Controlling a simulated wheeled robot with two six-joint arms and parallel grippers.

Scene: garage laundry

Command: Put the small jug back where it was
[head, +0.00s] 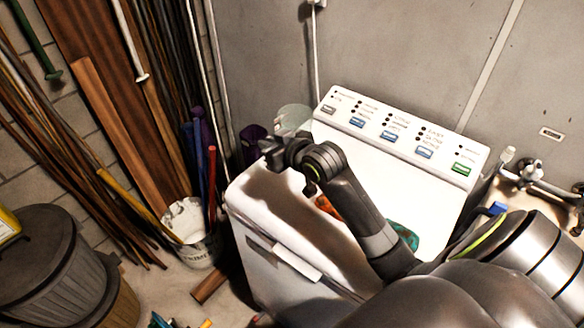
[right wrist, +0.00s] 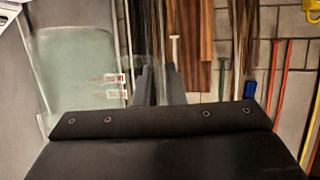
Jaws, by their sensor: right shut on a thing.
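The small jug (head: 294,117) is clear and faintly greenish. In the head view it shows just behind my right gripper (head: 270,150), over the back left corner of the white washing machine (head: 270,200). In the right wrist view the jug (right wrist: 75,75) fills the left side, with small red-and-white marks, beside the fingers of my right gripper (right wrist: 160,85). The gripper is shut on the jug; the exact grip is hard to see through the clear wall. I cannot tell whether the jug's base touches the machine. My left gripper is out of view.
The control panel (head: 395,130) rises along the machine's back. An orange-red thing (head: 328,207) and a teal thing (head: 403,236) lie on top, partly behind my arm. A white bucket (head: 190,225), leaning poles and a dark bin (head: 40,260) stand left. A tap (head: 530,172) is right.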

